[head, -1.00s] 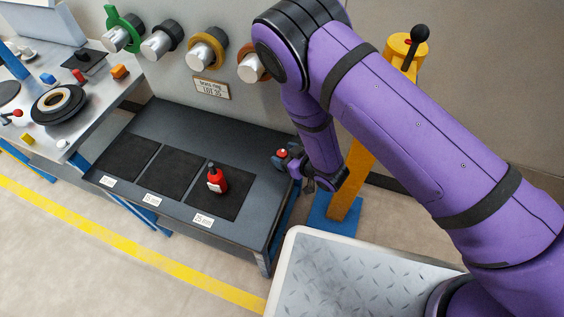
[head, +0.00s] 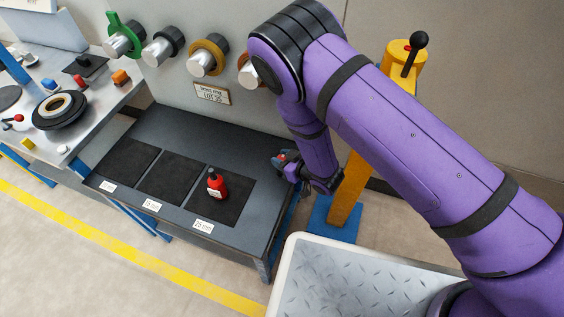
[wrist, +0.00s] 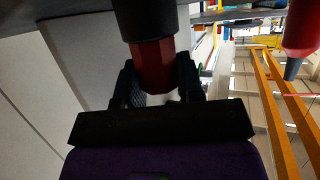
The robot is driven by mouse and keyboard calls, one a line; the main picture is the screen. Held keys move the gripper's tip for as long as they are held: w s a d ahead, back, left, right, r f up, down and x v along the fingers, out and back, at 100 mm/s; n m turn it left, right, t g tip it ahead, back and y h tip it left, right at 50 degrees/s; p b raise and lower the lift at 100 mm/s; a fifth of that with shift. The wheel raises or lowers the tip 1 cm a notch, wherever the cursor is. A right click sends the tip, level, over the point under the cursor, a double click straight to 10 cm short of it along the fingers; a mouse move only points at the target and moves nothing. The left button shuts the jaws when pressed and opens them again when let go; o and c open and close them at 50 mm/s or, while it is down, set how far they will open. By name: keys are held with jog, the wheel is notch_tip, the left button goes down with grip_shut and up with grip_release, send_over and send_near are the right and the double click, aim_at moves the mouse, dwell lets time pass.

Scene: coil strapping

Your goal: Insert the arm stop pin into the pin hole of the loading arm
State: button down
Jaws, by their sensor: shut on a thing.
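My gripper (wrist: 160,85) is shut on a red hexagonal head with a thick black body, which looks like the arm stop pin (wrist: 152,65). In the head view the gripper (head: 287,165) is low over the right end of the dark bench, and a bit of red (head: 282,158) shows at its fingers. I cannot tell whether the pin touches the bench. A yellow post (head: 352,190) with a black ball handle (head: 418,40) on top stands right of the bench and may carry the loading arm. My arm covers part of it. I cannot make out the pin hole.
A red bottle (head: 217,185) stands on the right black mat, and also shows in the wrist view (wrist: 302,28). The other two mats are empty. Several mandrels (head: 207,58) stick out of the grey panel above. A steel table (head: 95,100) with small parts stands left.

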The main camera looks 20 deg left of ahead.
aim_at(282, 158)
jog(key=shift+r, duration=1.75)
jog(key=s+d, duration=0.3)
jog(key=s, duration=0.4)
jog(key=s+d+r, duration=0.1)
jog(key=s+d, duration=0.3)
jog(key=s, duration=0.3)
jog(key=shift+s+r, duration=0.2)
jog(key=shift+s, duration=0.05)
jog(key=c, duration=1.3)
grip_release()
grip_shut()
jog(key=shift+r, duration=0.8)
